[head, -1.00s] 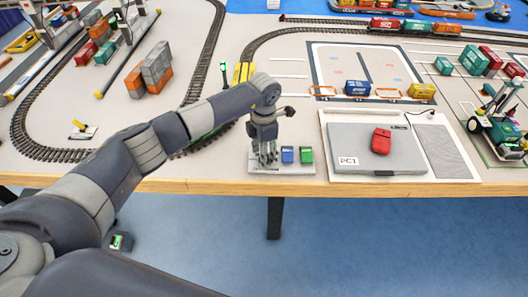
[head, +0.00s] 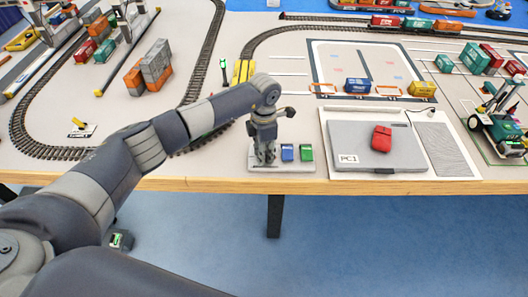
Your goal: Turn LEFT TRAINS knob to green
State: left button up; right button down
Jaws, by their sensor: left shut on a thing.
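My left gripper (head: 264,156) points straight down at the left end of a small light control panel (head: 282,168) at the table's front edge. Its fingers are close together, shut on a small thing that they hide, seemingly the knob. I cannot see the knob's pointer or colour marks, and the panel's lettering is too small to read. A blue block (head: 287,153) and a green block (head: 306,153) stand on the same panel, just right of the fingers and apart from them. My right gripper is out of view.
Train track (head: 205,75) curves behind my left arm. A yellow piece (head: 243,72) stands behind the wrist. The table's wooden edge (head: 400,187) runs close in front.

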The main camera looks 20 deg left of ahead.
pick_arm(q)
jog(key=m+b, duration=0.4)
jog(key=shift+f, duration=0.2)
jog(key=shift+r+m+b, duration=0.2)
jog(key=shift+m+b, duration=1.25)
jog(key=shift+m, duration=0.25)
jog(key=o, duration=1.1)
jog(key=shift+r, duration=0.1)
notch_tip(320, 180, up, 12)
jog(key=shift+f, duration=0.1)
